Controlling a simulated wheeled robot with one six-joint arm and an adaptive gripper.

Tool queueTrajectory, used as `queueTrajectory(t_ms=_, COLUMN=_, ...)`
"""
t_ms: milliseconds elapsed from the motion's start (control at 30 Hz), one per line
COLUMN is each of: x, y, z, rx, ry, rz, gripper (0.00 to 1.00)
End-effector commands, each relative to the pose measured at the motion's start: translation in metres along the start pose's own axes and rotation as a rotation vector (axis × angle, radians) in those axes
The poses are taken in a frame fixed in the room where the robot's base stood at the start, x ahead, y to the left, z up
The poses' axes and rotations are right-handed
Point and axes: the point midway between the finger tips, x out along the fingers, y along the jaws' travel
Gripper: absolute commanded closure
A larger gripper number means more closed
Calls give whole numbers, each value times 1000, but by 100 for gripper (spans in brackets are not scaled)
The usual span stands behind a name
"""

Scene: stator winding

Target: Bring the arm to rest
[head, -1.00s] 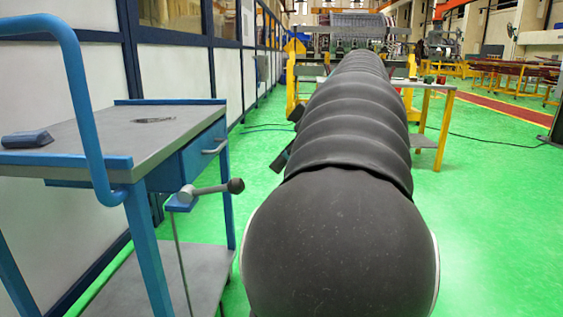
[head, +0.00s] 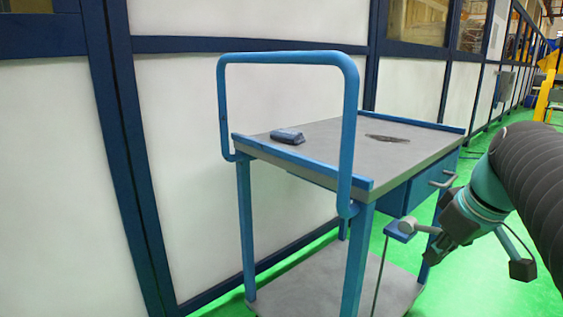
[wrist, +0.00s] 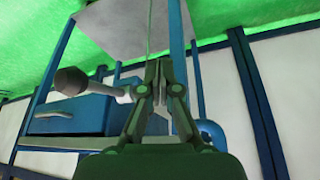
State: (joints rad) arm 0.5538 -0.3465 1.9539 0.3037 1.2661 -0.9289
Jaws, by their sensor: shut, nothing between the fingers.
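My gripper (head: 432,256) is at the right of the head view, beside the front right side of a blue and grey cart. Its fingers also show in the wrist view (wrist: 161,70), shut with nothing between them. A grey lever (head: 424,229) on a small blue bracket of the cart is close to the gripper. In the wrist view the lever's dark ball knob (wrist: 71,81) lies left of the fingers, and its rod runs in toward them. I cannot tell whether the fingers touch the rod.
A blue drawer (head: 418,190) and handle rail (head: 288,57) belong to the cart. A white panelled wall (head: 190,170) stands behind. Green floor shows at right.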

Motion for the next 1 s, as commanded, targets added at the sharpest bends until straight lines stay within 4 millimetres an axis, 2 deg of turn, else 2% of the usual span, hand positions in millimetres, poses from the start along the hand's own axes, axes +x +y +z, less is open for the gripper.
queueTrajectory(t_ms=33, x=-2, y=-17, z=-2, rx=-13, ry=-8, rz=19, gripper=100)
queueTrajectory(t_ms=267, x=20, y=-75, z=13, rx=12, ry=4, rz=118, gripper=100)
queueTrajectory(t_ms=400, x=41, y=-113, z=39, rx=104, ry=44, rz=136, gripper=100)
queueTrajectory(t_ms=500, x=56, y=-131, z=57, rx=185, ry=66, rz=131, gripper=100)
queueTrajectory(t_ms=700, x=70, y=-148, z=76, rx=283, ry=87, rz=120, gripper=100)
queueTrajectory(t_ms=1000, x=71, y=-149, z=78, rx=298, ry=87, rz=118, gripper=100)
